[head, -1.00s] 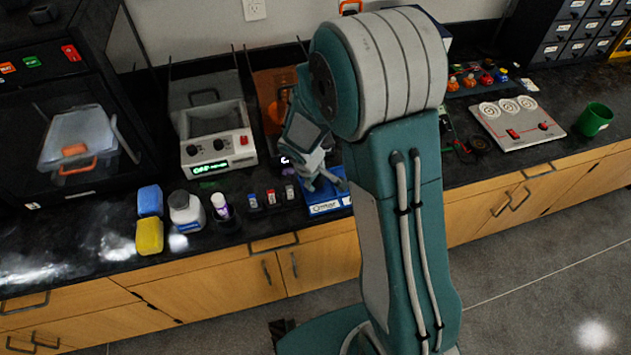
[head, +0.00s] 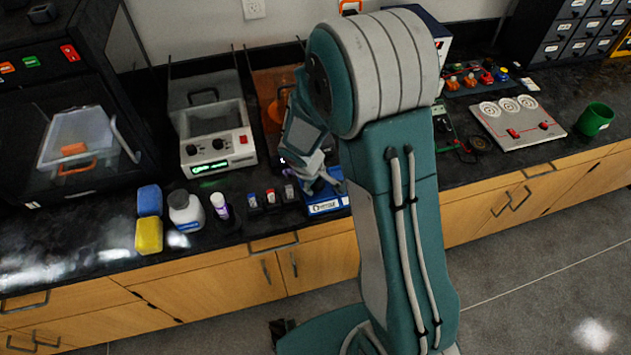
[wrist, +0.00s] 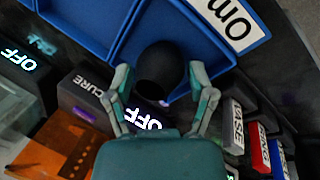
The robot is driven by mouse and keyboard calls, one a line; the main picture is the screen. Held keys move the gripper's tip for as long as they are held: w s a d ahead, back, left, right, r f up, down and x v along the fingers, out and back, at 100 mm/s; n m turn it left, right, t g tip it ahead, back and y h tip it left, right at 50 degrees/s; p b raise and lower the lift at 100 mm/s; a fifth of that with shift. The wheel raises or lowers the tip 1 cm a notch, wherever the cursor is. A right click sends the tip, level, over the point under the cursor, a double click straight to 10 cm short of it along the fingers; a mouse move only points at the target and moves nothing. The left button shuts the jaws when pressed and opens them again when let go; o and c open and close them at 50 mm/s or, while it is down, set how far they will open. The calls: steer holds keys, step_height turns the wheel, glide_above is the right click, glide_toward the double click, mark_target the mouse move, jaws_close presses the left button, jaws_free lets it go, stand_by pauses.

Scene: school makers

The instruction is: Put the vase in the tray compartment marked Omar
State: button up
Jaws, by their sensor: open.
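The vase (wrist: 163,70) is a dark, rounded piece between the fingers of my gripper (wrist: 160,82) in the wrist view. The fingers are open, one on each side of it; I cannot tell whether either touches it. In the head view, my gripper (head: 320,180) is over the blue tray (head: 328,207), and my arm hides most of both.
Small labelled blocks (head: 270,197) and bottles (head: 186,211) stand left of the tray. A machine with a green display (head: 212,140) is behind them. A blue and a yellow sponge (head: 149,236) lie farther left. A green cup (head: 594,120) stands at far right.

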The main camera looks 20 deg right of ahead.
steer(key=v, duration=1.2)
steer(key=s+d+r+m+t+y, duration=0.1)
steer(key=s+r+m, duration=0.2)
steer(key=s+r, duration=0.5)
steer(key=s+d+r+m+t+y, duration=0.1)
steer(key=s+r+m, duration=0.3)
steer(key=s+r, duration=0.4)
steer(key=s+d+t, duration=0.1)
steer(key=s, duration=0.1)
steer(key=shift+s+m+t+y, duration=0.3)
steer(key=shift+s, duration=0.05)
steer(key=shift+c, duration=1)
steer(key=shift+a, duration=0.1)
